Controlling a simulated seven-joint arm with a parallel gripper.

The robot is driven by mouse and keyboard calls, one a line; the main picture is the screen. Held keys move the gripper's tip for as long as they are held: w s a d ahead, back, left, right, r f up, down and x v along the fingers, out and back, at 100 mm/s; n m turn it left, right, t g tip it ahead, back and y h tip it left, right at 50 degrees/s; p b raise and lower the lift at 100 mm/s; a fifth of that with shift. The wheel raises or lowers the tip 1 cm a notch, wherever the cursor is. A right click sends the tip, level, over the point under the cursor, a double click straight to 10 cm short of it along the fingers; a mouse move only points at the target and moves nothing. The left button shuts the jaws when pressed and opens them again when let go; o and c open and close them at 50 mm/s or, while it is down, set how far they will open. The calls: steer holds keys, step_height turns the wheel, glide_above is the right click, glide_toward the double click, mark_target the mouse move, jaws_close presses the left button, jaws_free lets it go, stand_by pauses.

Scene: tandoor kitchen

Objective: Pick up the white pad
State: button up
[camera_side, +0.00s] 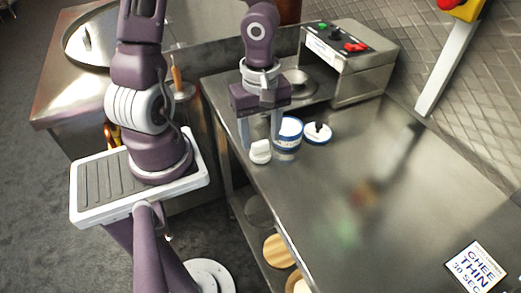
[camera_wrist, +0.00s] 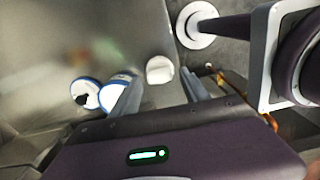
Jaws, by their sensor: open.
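The white pad (camera_side: 260,152) is a small, rounded white piece near the front edge of the steel counter. It also shows in the wrist view (camera_wrist: 160,69), just beyond the gap between the fingertips. My gripper (camera_side: 260,141) points down over the pad, with its two fingers apart and nothing held. In the wrist view my gripper (camera_wrist: 160,80) has one finger on each side of the pad's line. I cannot tell whether the fingertips reach down beside the pad or stop above it.
A blue-and-white tin (camera_side: 288,130) stands close beside the right finger. A white, blue-rimmed lid with a black knob (camera_side: 318,133) lies right of it. A steel control box (camera_side: 350,70) stands at the back. A ghee sign (camera_side: 476,270) lies front right; the counter's middle is clear.

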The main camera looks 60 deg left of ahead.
mark_target(261, 143)
step_height(261, 143, down, 3)
steer(key=shift+a+f, duration=0.1)
steer(key=shift+f, duration=0.1)
steer(key=c, duration=1.1)
steer(key=shift+c, duration=0.2)
steer(key=shift+r, duration=0.15)
step_height(261, 143, up, 18)
steer(key=o, duration=0.7)
steer(key=c, duration=0.5)
